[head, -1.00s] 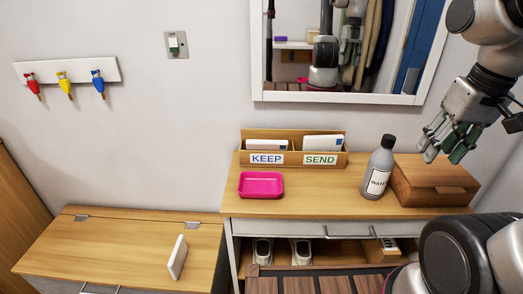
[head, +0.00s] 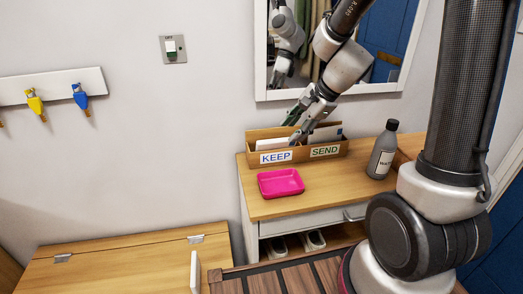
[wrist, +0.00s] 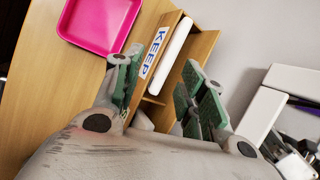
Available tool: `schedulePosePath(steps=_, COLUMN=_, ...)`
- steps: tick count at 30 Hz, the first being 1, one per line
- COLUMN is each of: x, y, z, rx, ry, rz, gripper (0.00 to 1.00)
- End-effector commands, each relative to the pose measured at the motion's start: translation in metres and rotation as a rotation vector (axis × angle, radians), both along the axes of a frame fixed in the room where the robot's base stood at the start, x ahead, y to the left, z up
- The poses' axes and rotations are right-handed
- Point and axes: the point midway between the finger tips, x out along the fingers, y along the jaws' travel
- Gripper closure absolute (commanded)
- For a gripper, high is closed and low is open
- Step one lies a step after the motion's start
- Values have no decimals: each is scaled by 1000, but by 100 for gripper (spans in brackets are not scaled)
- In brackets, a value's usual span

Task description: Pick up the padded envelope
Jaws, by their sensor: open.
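A wooden letter rack (head: 296,154) with compartments labelled KEEP and SEND stands on the console top. A thick white item (head: 271,143), which may be the padded envelope, stands in the KEEP compartment; it also shows in the wrist view (wrist: 173,52). Another pale item (head: 324,134) stands in the SEND compartment, partly hidden by my gripper. My gripper (head: 296,125) is open and empty over the rack.
A pink tray (head: 281,183) lies in front of the rack. A grey water bottle (head: 382,152) stands to the right. A white slab (head: 195,272) stands upright on the low wooden bench (head: 125,262) at left. A mirror hangs behind the arm.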

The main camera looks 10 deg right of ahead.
Motion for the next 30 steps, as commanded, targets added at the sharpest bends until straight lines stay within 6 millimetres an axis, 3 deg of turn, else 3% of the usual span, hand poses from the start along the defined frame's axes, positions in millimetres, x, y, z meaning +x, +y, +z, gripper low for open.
schedulePosePath(steps=9, x=14, y=0, z=2, rx=57, ry=15, rz=-177, gripper=59)
schedulePosePath(steps=24, x=36, y=30, z=-53, rx=58, ry=19, rz=-180, gripper=59)
schedulePosePath(steps=30, x=40, y=33, z=-61, rx=58, ry=17, rz=-181, gripper=59)
